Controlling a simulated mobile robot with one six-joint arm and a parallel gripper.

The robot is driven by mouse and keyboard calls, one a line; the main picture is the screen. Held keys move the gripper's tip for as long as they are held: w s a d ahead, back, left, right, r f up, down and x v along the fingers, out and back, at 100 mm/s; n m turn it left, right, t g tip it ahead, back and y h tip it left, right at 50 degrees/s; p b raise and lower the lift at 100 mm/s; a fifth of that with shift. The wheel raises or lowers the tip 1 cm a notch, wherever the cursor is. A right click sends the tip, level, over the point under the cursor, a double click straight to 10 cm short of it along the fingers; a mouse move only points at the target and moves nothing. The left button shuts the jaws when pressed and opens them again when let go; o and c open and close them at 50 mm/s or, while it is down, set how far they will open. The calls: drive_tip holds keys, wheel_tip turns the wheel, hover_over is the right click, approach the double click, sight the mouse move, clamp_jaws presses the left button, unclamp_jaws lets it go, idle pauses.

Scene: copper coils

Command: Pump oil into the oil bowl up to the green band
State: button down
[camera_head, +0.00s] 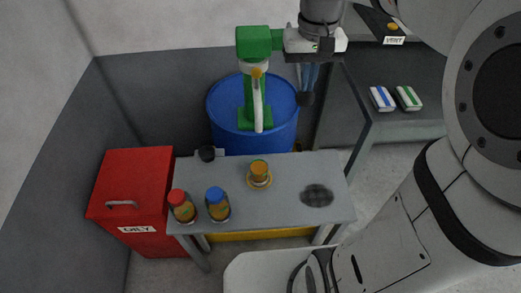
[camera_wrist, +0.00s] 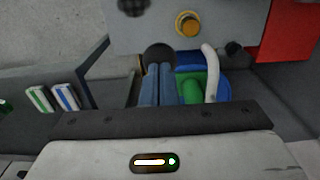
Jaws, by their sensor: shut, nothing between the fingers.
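A green pump (camera_head: 254,42) stands on a blue drum (camera_head: 222,112) behind the table, its pale spout (camera_head: 258,108) pointing down towards the table. My gripper (camera_head: 307,88) is shut and empty, fingers down, just right of the pump. In the wrist view its blue fingers (camera_wrist: 162,70) lie together beside the green pump (camera_wrist: 192,92). A round dark knob (camera_wrist: 160,53) is at the fingertips; I cannot tell whether they touch. A small round amber vessel with a yellow rim (camera_head: 259,175), seemingly the oil bowl, stands mid-table below the spout. I cannot make out its green band.
The grey table (camera_head: 285,205) also holds a red-capped bottle (camera_head: 181,206), a blue-capped bottle (camera_head: 217,204) and a dark mesh disc (camera_head: 317,195). A red OILY bin (camera_head: 130,190) stands left. A side bench (camera_head: 400,120) at right carries two striped packs (camera_head: 395,98).

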drive_tip(key=shift+f, duration=0.5)
drive_tip(key=shift+r, duration=0.2)
wheel_tip(320, 180, up, 18)
drive_tip(key=w+p, duration=0.2)
drive_tip(key=p, duration=1.4)
drive_tip(key=shift+r, duration=0.25)
drive_tip(key=s+f+t, duration=0.1)
drive_tip(key=s+f, duration=0.3)
drive_tip(key=s, duration=0.3)
drive_tip(key=s+d+f+t+b, duration=0.1)
drive_tip(key=s+f+t, duration=0.1)
drive_tip(key=s+f, duration=0.3)
drive_tip(key=shift+s+d+f, duration=0.15)
drive_tip(key=shift+s, duration=1.15)
